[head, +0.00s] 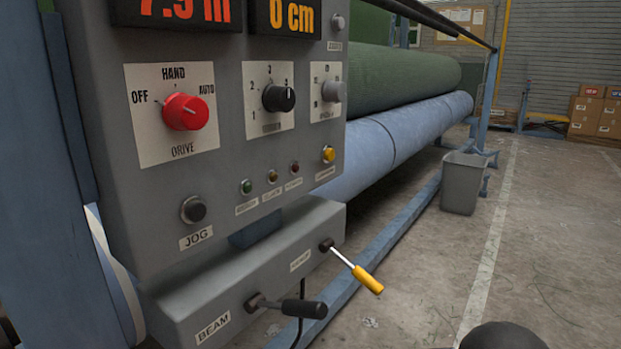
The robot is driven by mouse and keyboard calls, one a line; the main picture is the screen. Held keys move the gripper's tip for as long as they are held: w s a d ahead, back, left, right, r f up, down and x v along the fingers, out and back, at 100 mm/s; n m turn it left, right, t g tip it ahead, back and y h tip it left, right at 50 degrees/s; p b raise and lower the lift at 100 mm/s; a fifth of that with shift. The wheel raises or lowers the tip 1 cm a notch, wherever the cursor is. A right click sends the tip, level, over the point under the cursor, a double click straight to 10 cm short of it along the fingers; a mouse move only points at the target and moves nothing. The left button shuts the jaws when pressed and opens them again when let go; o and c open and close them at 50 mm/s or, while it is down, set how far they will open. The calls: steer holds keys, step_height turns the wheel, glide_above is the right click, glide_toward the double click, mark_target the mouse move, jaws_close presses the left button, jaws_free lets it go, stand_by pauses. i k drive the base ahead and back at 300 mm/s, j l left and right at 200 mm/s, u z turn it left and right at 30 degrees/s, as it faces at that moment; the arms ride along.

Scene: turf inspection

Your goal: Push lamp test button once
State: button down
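The grey control panel (225,165) fills the left half of the head view. A small yellow button (328,154) sits at its lower right, above a small label (325,173) too blurred to read, so I cannot confirm it is the lamp test button. To its left is a row of small lamps: green (246,187), amber (272,176) and dark red (294,167), each with an unreadable label. A black button (193,209) is marked JOG.
The panel also bears a red DRIVE knob (185,112), a black selector (279,97) and a grey knob (334,91). Below, a black-handled lever (304,309) and a yellow-handled lever (367,279) stick out. A grey bin (464,183) stands beyond. The floor at right is mostly clear.

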mark_target(329, 155)
steer(key=u, duration=1.95)
steer(key=k+l+z, duration=0.1)
steer(key=z, duration=0.3)
steer(key=k+l+z, duration=0.1)
steer(key=l+z, duration=0.4)
steer(key=z, duration=0.25)
